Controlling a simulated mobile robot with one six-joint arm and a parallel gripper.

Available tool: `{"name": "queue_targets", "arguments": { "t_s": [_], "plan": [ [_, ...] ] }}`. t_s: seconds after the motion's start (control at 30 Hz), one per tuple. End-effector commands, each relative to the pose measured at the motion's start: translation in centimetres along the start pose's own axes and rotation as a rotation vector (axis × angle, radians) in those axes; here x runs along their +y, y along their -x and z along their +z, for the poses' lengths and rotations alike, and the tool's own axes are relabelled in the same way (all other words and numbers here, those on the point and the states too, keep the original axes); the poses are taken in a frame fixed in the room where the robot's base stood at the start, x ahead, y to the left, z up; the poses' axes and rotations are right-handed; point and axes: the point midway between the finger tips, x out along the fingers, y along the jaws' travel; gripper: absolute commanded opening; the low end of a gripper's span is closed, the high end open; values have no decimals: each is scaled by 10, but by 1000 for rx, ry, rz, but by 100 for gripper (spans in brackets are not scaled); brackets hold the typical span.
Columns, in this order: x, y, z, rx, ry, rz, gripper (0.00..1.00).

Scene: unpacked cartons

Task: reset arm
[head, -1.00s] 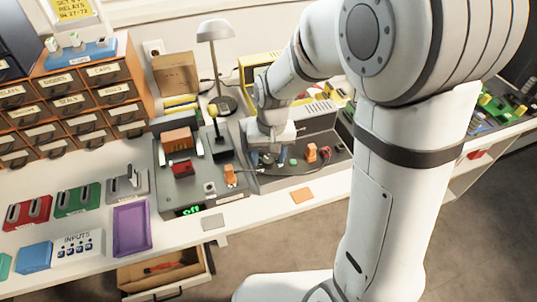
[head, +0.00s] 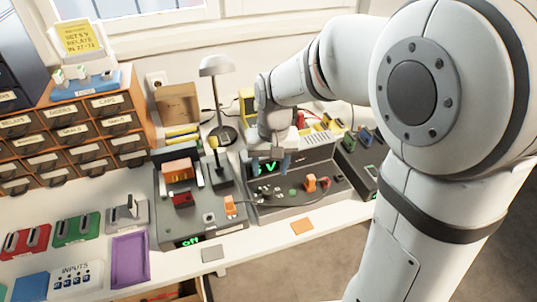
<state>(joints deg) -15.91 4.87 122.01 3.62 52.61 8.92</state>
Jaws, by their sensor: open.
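My white arm fills the right side of the head view and reaches left over the bench. An orange plug or knob (head: 310,183) sits on this unit, right of the gripper.
A second grey unit (head: 165,210), its display reading "off", stands to the left. A lamp (head: 214,66) and a drawer cabinet (head: 145,105) stand behind. A purple tray (head: 130,260) and red, green and grey blocks lie at left. A cable crosses near the orange plug.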

Motion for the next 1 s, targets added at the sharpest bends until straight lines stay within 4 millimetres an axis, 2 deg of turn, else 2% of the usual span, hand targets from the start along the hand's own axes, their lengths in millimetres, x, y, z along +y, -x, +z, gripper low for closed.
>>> {"name": "queue_targets", "arguments": {
  "t_s": [0.17, 0.27, 0.33, 0.5, 0.63, 0.8, 1.0],
  "plan": [
    [0, 1, 0, 1, 0, 0, 52],
    [6, 11, 5, 13, -4, 0, 52],
    [17, 26, 14, 31, -12, 1, 52],
    [53, 74, 55, 103, -36, 13, 52],
    [77, 100, 91, 157, -53, 29, 52],
    [96, 117, 126, 205, -70, 52, 52],
    [101, 120, 141, 223, -75, 63, 52]
  ]
}}
